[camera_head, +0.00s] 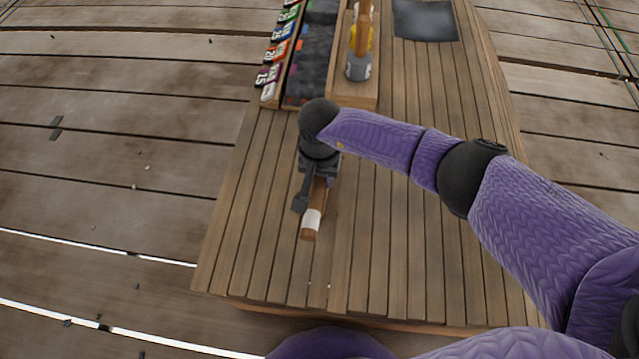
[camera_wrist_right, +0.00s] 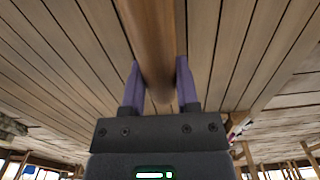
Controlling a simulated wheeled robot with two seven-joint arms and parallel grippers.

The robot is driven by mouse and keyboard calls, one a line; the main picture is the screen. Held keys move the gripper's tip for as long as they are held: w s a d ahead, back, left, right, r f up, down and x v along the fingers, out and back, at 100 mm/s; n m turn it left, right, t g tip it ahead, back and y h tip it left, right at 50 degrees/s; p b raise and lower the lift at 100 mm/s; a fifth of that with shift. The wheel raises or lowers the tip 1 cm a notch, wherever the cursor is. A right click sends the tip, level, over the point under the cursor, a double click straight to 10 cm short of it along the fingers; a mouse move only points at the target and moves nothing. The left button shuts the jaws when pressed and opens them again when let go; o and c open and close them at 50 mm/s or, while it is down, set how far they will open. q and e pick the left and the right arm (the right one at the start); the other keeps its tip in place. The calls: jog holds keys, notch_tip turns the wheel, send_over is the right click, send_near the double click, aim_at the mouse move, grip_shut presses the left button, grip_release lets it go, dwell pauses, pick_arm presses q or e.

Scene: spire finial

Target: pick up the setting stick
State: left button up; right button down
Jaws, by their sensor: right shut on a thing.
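The setting stick (camera_head: 312,220) is a brown wooden rod with a white band near its lower end. In the head view it sits at the slatted table's near part, its upper end hidden by my right gripper (camera_head: 314,190). In the right wrist view the stick (camera_wrist_right: 150,40) runs between the two purple fingers of my right gripper (camera_wrist_right: 160,80), which is shut on it. I cannot tell whether the stick touches the table or is slightly raised. My left gripper is not in view.
The slatted wooden table (camera_head: 390,260) is clear around the stick. At the back stand a rack of coloured numbered labels (camera_head: 273,75), a wooden block with a grey-and-yellow upright piece (camera_head: 358,66), and a dark mat (camera_head: 425,20). Plank decking surrounds the table.

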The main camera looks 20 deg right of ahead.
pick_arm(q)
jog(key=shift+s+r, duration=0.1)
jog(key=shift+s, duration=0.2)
